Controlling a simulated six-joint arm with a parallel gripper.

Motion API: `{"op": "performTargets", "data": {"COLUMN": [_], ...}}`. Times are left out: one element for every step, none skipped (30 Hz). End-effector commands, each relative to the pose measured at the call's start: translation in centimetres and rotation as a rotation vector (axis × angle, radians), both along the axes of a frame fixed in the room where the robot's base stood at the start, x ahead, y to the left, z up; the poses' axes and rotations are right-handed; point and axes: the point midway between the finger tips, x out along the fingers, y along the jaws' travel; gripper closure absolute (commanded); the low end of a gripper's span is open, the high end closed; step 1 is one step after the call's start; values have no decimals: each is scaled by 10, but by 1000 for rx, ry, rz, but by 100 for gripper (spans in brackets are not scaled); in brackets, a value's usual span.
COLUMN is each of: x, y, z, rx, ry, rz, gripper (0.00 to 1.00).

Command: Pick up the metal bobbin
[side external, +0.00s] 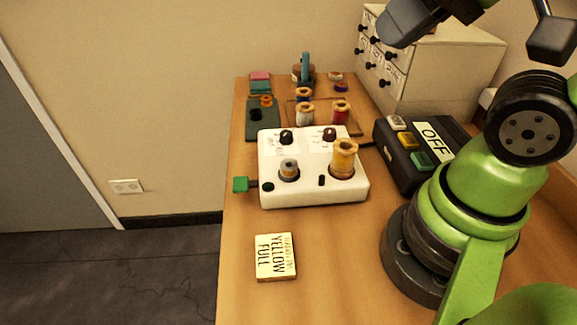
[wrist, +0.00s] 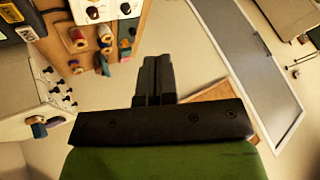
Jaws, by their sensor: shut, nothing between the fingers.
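The metal bobbin (side external: 289,168) is a small silvery spool. It stands upright in the left round seat of the white machine box (side external: 312,194), in the side external view. A larger yellow thread spool (side external: 344,157) stands in the right seat. Part of the white box (wrist: 107,11) shows at the top of the wrist view, but I cannot make out the bobbin there. My gripper (wrist: 153,68) is shut and empty in the wrist view, with its dark fingers together. It is raised, well away from the bobbin.
A black box marked OFF (side external: 407,163) stands right of the white box. Spools, including a red one (side external: 340,112), stand behind it. A drawer cabinet (side external: 425,75) is at the back right. A YELLOW FULL card (side external: 276,257) lies in front; the table (side external: 340,265) around it is mostly bare.

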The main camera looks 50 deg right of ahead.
Motion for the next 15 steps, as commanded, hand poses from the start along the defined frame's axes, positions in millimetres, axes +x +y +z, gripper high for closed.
{"op": "performTargets", "data": {"x": [0,0,0,0,0,0,0,0,0,0,0,0,0,0,0], "y": [0,0,0,0,0,0,0,0,0,0,0,0,0,0,0], "z": [0,0,0,0,0,0,0,0,0,0,0,0,0,0,0], "rx": [0,0,0,0,0,0,0,0,0,0,0,0,0,0,0], "ry": [0,0,0,0,0,0,0,0,0,0,0,0,0,0,0], "rz": [0,0,0,0,0,0,0,0,0,0,0,0,0,0,0], "gripper": [100,100,100,100,100,100,100,100,100,100,100,98,91,84,75]}}
